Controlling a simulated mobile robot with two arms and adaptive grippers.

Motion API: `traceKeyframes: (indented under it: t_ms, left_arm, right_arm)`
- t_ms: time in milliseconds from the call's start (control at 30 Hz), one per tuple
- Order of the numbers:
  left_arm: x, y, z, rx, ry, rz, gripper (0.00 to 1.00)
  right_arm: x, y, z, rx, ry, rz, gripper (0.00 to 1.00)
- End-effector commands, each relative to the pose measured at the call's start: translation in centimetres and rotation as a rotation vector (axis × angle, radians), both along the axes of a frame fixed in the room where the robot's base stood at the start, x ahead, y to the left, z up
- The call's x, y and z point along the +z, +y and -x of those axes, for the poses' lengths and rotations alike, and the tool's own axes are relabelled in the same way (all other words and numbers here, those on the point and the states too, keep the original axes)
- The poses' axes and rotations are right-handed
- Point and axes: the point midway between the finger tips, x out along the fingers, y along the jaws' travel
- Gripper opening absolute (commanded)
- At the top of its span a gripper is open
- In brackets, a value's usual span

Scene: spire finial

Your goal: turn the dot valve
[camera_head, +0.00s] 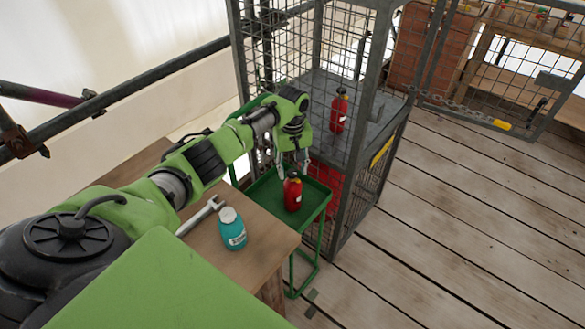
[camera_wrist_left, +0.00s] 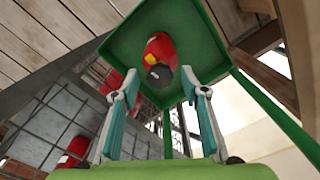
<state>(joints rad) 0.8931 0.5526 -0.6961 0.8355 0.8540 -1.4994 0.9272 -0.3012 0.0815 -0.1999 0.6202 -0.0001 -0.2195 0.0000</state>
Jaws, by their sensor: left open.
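No part that I can make out as a dot valve shows in either view. My left gripper (camera_head: 293,163) points down over a green tray stand (camera_head: 318,193). It is open, and its two fingers also show apart in the left wrist view (camera_wrist_left: 160,74). A small red bottle (camera_head: 292,196) with a dark top stands on the tray, just below the fingers. In the left wrist view the red bottle (camera_wrist_left: 160,48) lies beyond the gap between the fingertips, apparently not held. My right gripper is not in view.
A wooden table (camera_head: 270,233) holds a teal bottle (camera_head: 232,229) and a wrench (camera_head: 199,216). A wire cage (camera_head: 300,62) beside the tray holds another red bottle (camera_head: 338,112). Its mesh door (camera_head: 497,70) stands open. The plank floor (camera_head: 455,220) at the right is clear.

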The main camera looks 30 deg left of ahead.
Motion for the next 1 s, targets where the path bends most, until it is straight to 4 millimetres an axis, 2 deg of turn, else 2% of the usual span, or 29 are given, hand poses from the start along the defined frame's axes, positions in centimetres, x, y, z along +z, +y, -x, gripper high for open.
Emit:
traceKeyframes:
  t_ms: [100,233,267,1000]
  left_arm:
    - [0.0,-0.01,0.02,0.0,0.0,0.0,0.38]
    - [0.02,0.0,0.01,0.0,0.0,0.0,0.04]
    - [0.02,0.0,0.01,0.0,0.001,-0.001,0.02]
    - [0.14,-0.02,0.01,-0.104,0.001,0.001,0.02]
  right_arm:
    - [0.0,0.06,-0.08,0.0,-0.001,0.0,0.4]
    - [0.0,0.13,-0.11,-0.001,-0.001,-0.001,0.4]
    - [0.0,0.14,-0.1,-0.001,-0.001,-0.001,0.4]
    - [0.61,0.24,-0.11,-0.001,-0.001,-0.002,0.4]
